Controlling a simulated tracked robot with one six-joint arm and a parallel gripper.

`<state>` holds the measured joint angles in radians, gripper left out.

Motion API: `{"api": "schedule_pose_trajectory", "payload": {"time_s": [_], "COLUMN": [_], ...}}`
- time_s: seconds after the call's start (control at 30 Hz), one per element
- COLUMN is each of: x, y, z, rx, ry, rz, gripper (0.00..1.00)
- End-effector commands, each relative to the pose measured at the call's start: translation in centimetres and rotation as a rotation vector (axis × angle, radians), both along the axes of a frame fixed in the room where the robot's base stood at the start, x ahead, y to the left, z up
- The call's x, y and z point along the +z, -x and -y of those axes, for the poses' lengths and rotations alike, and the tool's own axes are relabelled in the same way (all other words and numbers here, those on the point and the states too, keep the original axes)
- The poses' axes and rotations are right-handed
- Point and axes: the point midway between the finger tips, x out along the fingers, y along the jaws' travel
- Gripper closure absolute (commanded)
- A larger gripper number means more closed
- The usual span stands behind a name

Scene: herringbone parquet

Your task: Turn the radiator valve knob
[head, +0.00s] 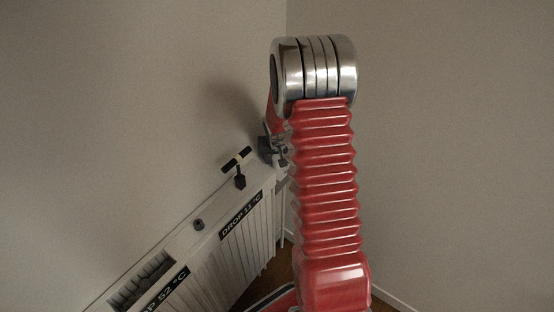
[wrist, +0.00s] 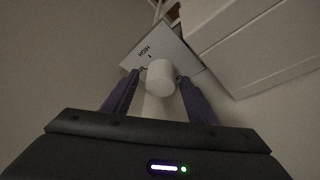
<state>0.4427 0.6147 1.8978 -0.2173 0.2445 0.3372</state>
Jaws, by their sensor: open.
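In the wrist view the white round radiator valve knob (wrist: 160,76) lies between the two purple fingers of my gripper (wrist: 157,78). The gripper is open, with one finger on each side of the knob; I cannot tell whether either finger touches it. A pale plate (wrist: 140,52) with dark lettering, partly readable as "HIGH", shows behind the knob. In the head view my red arm reaches to the far end of the radiator and hides most of the gripper; I cannot make out the knob there.
The white radiator (head: 205,240) runs along the left wall, with black labels on its side. A black T-shaped handle (head: 238,160) and a small dark round fitting (head: 198,224) stand on its top. The walls meet in a corner behind my arm. Bare wall fills the right.

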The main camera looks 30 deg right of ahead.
Motion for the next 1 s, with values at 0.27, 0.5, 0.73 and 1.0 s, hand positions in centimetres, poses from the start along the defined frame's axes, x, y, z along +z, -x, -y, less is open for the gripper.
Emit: {"api": "schedule_pose_trajectory", "payload": {"time_s": [0.27,0.5,0.73,1.0], "x": [-0.15,-0.15,-0.15,-0.14], "y": [-0.03,-0.01,0.01,0.05], "z": [0.05,0.05,0.08,-0.03], "rx": [-0.001,-0.001,-0.002,-0.003], "ry": [0.0,-0.001,0.0,-0.001], "rz": [0.0,-0.001,-0.001,-0.001], "gripper": [0.47,0.62,0.78,0.88]}}
